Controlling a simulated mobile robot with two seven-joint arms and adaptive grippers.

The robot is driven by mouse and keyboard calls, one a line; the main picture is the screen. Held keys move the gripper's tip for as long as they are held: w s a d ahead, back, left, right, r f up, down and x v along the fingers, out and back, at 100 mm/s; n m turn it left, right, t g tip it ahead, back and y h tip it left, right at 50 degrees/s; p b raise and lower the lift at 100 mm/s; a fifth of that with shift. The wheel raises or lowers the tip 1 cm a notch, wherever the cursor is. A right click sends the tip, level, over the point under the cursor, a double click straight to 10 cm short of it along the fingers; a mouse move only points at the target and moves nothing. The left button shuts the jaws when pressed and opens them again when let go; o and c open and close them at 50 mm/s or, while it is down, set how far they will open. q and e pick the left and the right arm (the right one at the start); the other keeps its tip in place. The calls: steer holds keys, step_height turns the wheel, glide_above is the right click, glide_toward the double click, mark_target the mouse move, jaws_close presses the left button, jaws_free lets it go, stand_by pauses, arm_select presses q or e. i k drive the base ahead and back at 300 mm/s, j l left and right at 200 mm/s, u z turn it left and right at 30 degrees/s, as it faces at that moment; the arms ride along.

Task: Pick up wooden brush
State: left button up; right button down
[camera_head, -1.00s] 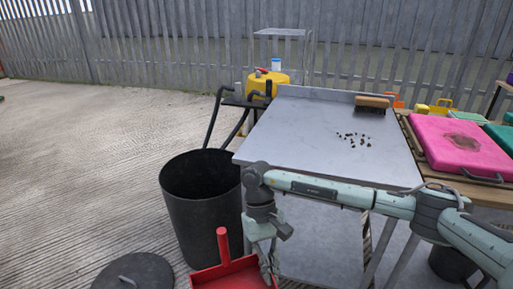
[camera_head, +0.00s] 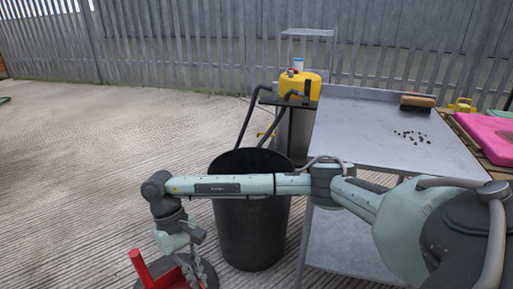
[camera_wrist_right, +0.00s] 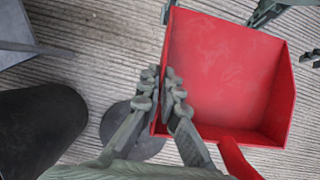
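The wooden brush (camera_head: 417,102), with dark bristles, lies at the back right of the metal table (camera_head: 345,135). My right arm reaches across from the right, far from the brush. Its gripper (camera_head: 200,268) is low at the left, by a red dustpan (camera_head: 157,272). In the right wrist view my right gripper (camera_wrist_right: 164,84) has its fingers close together on either side of the edge of the dustpan (camera_wrist_right: 225,75). Grey-green parts at that view's upper right may belong to my left gripper (camera_wrist_right: 288,30); their state is unclear.
A black bin (camera_head: 250,235) stands left of the table, behind my right arm. A dark round lid (camera_wrist_right: 125,130) lies on the ground below the dustpan. Dark crumbs (camera_head: 412,138) lie before the brush. A pink case (camera_head: 488,135) is at right. Open concrete lies left.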

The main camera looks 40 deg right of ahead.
mark_target(422, 105)
steer(key=i+j+u, duration=0.3)
steer(key=u, duration=0.2)
steer(key=i+j+u, duration=0.55)
steer(key=i, duration=1.2)
steer(key=i+z, duration=0.35)
steer(key=i, duration=0.3)
steer(key=i+j+z, duration=0.35)
steer(key=i, duration=0.25)
steer(key=i+l+z, duration=0.15)
steer(key=z, duration=0.3)
steer(key=i+z, duration=0.6)
steer(key=z, duration=0.3)
steer(key=i+l+z, duration=0.15)
steer(key=i+z, duration=0.3)
steer(key=i+j+z, duration=0.1)
steer(key=i+z, duration=0.35)
steer(key=i, duration=0.2)
steer(key=i+z, duration=0.2)
steer(key=i, duration=0.5)
steer(key=i+j+z, duration=0.25)
steer(key=i, duration=0.4)
steer(key=i+l+z, duration=0.15)
steer(key=i+z, duration=0.45)
steer(key=z, duration=0.2)
steer(key=i+z, duration=0.4)
steer(key=i+l+z, duration=0.1)
steer(key=i+z, duration=0.35)
steer(key=i, duration=0.05)
